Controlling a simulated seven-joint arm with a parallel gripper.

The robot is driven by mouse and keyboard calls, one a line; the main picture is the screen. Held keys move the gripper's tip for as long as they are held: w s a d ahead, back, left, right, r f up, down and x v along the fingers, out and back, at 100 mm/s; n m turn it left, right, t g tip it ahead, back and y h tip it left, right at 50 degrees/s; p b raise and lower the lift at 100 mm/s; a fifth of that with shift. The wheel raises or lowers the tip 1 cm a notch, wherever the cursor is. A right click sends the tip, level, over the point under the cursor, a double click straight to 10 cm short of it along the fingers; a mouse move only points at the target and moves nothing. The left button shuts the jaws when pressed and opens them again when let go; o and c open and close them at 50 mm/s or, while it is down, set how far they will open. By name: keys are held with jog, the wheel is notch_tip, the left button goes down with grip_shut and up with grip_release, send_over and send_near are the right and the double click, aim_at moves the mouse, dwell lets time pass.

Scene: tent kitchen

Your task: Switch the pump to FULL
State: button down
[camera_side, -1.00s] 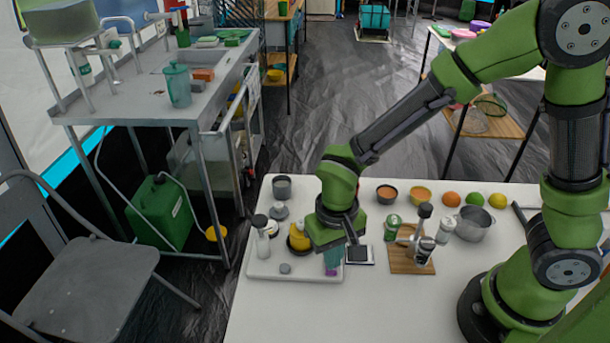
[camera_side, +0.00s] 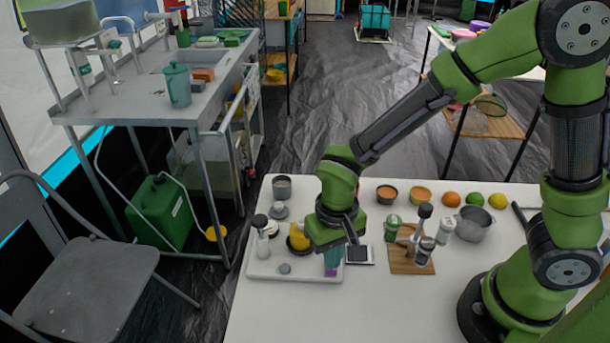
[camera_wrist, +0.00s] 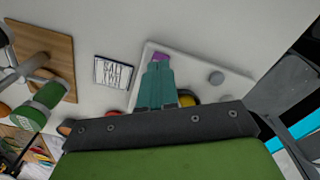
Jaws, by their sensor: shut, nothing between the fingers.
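My gripper (camera_side: 332,260) is shut, with its teal fingers pointing down over the right front part of a white tray (camera_side: 262,272). In the wrist view the fingers (camera_wrist: 158,72) are together. A small purple piece (camera_wrist: 160,57) shows right at their tips; I cannot tell whether they touch it. It also shows in the side view (camera_side: 331,273). A round grey knob-like piece (camera_side: 285,268) stands on the tray to the left of the fingers, and shows in the wrist view (camera_wrist: 216,78). I cannot make out which thing is the pump, nor any FULL marking.
A yellow item (camera_side: 299,242) in a dark dish stands close behind my gripper. A card (camera_side: 360,254) lies right of the tray, then a wooden board (camera_side: 405,267) with shakers. A pot (camera_side: 474,223) and fruit stand farther right. The table front is clear.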

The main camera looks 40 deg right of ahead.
jog(key=shift+f, duration=0.95)
dwell(0.4)
jog(key=shift+r, duration=3.55)
jog(key=shift+s+f+n, duration=0.15)
jog(key=shift+s+n, duration=0.05)
jog(key=shift+n, duration=0.2)
jog(key=s+d+r+m+t+y, duration=0.1)
jog(key=s+d+r+t, duration=0.1)
jog(key=d+r, duration=0.4)
jog(key=s+d+r+t+y, duration=0.1)
jog(key=s+d+r+t, duration=0.1)
jog(key=d+r+t, duration=0.3)
notch_tip(320, 180, up, 4)
jog(key=shift+s+d+r+m, duration=0.1)
jog(key=shift+s+d+m, duration=0.3)
jog(key=shift+d, duration=0.65)
